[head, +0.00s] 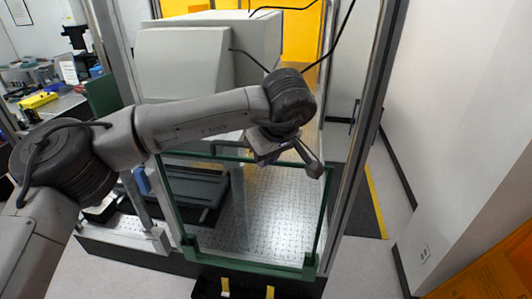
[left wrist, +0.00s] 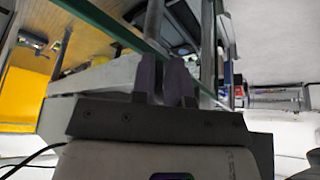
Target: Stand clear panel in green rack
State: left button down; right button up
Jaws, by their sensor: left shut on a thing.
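The clear panel (head: 240,200) is see-through with green edges and stands roughly upright in the middle of the head view. My left gripper (head: 283,158) is at its top edge, right of the middle. In the left wrist view the fingers (left wrist: 163,78) are shut on the panel, whose green edge (left wrist: 125,38) runs diagonally between them. A thick dark green bar (head: 240,262), seemingly part of the green rack, lies along the panel's bottom. I cannot tell whether the panel is seated in it or just in front or behind. My right gripper is not in view.
A large pale instrument housing (head: 205,60) stands behind my left arm. A metal enclosure post (head: 365,80) rises on the right. A perforated metal plate (head: 270,205) shows through the panel, with a black tray (head: 190,190) at left. Yellow tabs (head: 270,292) are below the green bar.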

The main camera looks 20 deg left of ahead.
pick_arm(q)
jog(key=shift+f+b, duration=0.35)
jog(key=shift+f, duration=0.3)
jog(key=c, duration=1.1)
grip_release()
jog(key=shift+o, duration=0.2)
jog(key=shift+f, duration=0.15)
jog(key=b+v, duration=0.1)
jog(key=v, duration=1.3)
